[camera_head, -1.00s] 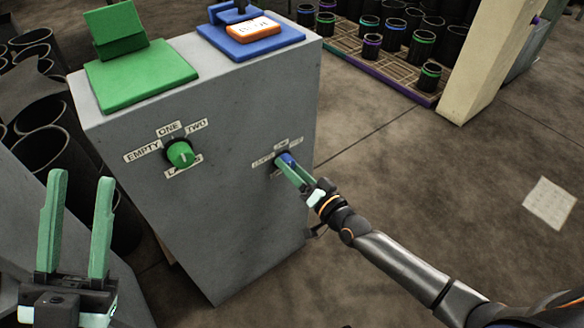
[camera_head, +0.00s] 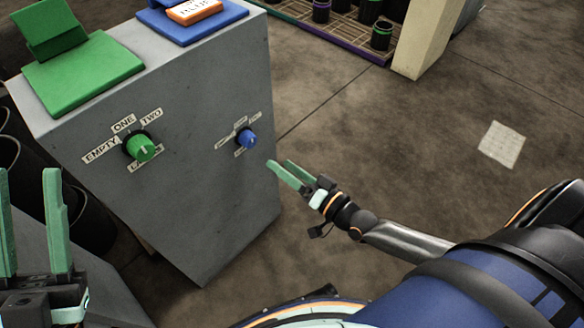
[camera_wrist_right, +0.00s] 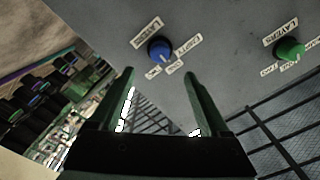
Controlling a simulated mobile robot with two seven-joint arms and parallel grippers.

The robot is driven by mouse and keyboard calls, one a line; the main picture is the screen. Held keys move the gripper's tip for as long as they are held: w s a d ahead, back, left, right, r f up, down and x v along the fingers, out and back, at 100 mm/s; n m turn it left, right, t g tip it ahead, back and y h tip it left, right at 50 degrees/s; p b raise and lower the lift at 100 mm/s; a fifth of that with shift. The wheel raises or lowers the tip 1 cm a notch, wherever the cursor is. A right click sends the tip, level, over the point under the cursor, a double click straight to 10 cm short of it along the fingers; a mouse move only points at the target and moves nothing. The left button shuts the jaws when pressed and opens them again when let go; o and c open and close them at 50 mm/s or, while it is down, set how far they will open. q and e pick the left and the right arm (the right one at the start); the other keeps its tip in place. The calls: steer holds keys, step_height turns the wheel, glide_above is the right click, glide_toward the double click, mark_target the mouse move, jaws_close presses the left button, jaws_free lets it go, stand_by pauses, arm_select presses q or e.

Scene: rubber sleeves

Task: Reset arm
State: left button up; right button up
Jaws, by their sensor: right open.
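My right gripper (camera_head: 283,174) is open and empty, held in the air just right of the grey cabinet (camera_head: 205,200). It is apart from the blue knob (camera_head: 248,138) on the cabinet's front. In the right wrist view the blue knob (camera_wrist_right: 159,49) is ahead of and beyond the open fingers (camera_wrist_right: 163,98), and the green knob (camera_wrist_right: 290,48) is farther right. The green knob also shows in the head view (camera_head: 140,147), with labels around it. My left gripper (camera_head: 32,222) is at the left edge with its two fingers apart, open and empty.
On the cabinet top are a green plate with a raised stand (camera_head: 80,72) and a blue plate (camera_head: 205,22) bearing an orange-framed label. Behind is a rack (camera_head: 340,40) with black sleeves, beside a pale post (camera_head: 427,40). A paper sheet (camera_head: 502,145) lies on open floor.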

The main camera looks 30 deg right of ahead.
arm_select(q)
steer(key=w+f+n+y, duration=0.2)
steer(key=shift+a+f+y, duration=0.15)
steer(key=shift+f+y, duration=0.15)
steer(key=shift+f, duration=0.1)
arm_select(e)
steer(key=shift+v, duration=1)
